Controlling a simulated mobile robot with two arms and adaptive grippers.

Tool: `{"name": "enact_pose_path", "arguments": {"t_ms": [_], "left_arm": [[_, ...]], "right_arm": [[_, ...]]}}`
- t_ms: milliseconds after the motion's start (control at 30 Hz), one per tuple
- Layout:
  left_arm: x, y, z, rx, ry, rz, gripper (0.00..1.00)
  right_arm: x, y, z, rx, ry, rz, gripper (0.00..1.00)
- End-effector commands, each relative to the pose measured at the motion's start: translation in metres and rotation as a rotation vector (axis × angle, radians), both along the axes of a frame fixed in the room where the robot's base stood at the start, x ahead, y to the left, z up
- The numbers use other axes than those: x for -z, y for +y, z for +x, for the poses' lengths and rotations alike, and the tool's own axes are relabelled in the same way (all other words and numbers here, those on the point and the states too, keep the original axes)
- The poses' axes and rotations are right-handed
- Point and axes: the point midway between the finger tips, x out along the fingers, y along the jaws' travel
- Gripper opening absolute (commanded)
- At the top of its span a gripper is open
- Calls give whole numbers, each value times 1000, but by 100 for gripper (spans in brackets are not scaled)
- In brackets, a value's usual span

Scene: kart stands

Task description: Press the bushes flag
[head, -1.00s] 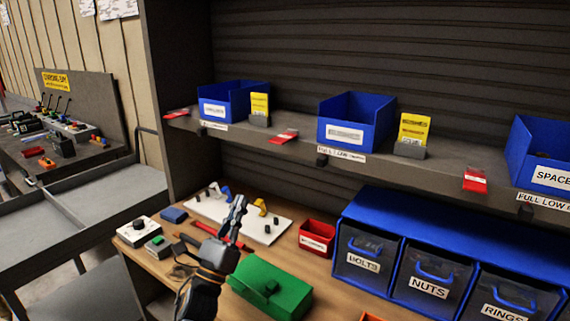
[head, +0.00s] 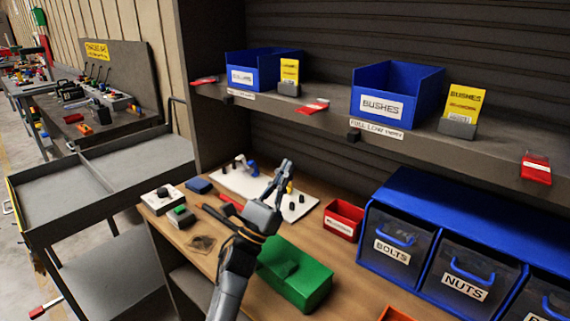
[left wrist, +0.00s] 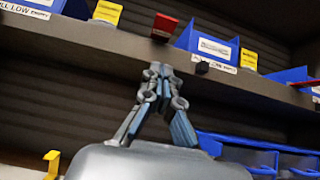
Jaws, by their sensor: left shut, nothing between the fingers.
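The blue bin labelled BUSHES (head: 381,107) stands on the shelf, with a yellow BUSHES card (head: 462,110) to its right. Red flags lie along the shelf edge, one left of the bin (head: 312,107) and one right of the card (head: 537,168); I cannot tell which belongs to bushes. A black block (head: 354,135) sits by the FULL LOW EMPTY strip. My left gripper (head: 285,166) is shut and empty, below the shelf and over the bench. In the left wrist view its fingertips (left wrist: 160,70) point up below a red flag (left wrist: 163,27). My right gripper is out of view.
The shelf edge (head: 430,140) overhangs the bench. A green box (head: 297,275), a red bin (head: 344,218) and a white board (head: 230,184) are on the bench. Blue drawers BOLTS and NUTS (head: 430,215) stand at right. A grey cart (head: 70,205) is at left.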

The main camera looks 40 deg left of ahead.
Motion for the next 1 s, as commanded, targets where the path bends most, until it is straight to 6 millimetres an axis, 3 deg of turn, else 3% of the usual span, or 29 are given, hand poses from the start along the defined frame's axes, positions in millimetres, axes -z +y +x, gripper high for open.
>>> {"name": "enact_pose_path", "arguments": {"t_ms": [33,333,500,1000], "left_arm": [[-14,0,8,1,-3,0,0],[-60,-4,53,1,-2,1,0],[-82,-4,50,1,0,1,0],[-90,-4,50,0,0,0,0]], "right_arm": [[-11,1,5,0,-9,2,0],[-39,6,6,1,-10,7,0],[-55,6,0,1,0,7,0],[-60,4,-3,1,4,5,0]]}}
